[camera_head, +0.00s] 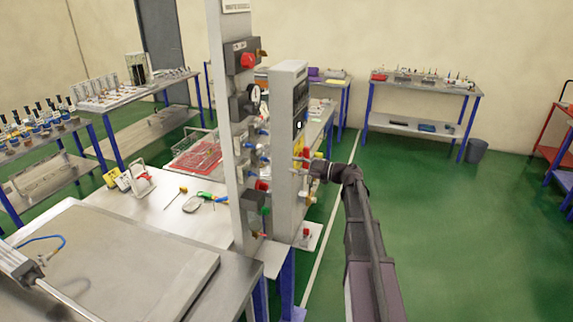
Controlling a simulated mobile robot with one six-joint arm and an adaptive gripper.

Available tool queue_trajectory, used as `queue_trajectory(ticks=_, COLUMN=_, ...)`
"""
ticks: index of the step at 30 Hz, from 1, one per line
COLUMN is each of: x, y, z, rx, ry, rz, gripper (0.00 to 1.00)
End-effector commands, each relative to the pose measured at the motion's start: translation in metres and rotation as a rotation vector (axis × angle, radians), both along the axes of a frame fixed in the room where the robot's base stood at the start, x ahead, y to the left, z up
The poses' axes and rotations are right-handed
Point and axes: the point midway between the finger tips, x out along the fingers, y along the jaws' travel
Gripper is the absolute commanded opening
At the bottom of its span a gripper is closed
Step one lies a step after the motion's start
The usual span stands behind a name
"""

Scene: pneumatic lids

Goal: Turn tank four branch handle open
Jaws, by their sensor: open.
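My gripper (309,168) is at the right side of a grey upright cabinet (287,80), at about mid-height. It is open, its fingers small and partly lost among red and pale fittings there. A red part (306,153) shows just above the fingers; I cannot tell whether they touch it. Small blue handles (263,132) and a red handle (262,186) sit on fittings between the pale post and the cabinet. No label for tank four is readable, so I cannot tell which handle is its branch handle or how it is turned.
A pale post (226,120) carries a red knob (248,60) and a gauge (254,93). A metal bench (180,222) with tools and a red tray (196,157) lies left. Green floor (450,230) is open on the right, with a bin (476,151) farther back.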

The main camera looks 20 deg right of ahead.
Motion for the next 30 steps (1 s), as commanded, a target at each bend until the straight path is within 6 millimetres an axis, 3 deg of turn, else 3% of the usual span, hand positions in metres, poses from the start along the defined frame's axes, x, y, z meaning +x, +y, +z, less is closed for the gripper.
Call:
queue_trajectory(ticks=20, x=-0.0048, y=-0.0072, z=0.0000, rx=0.018, ry=0.024, rz=-0.001, gripper=0.43)
queue_trajectory(ticks=30, x=-0.0063, y=-0.0088, z=0.0005, rx=0.197, ry=0.280, rz=-0.001, gripper=0.43)
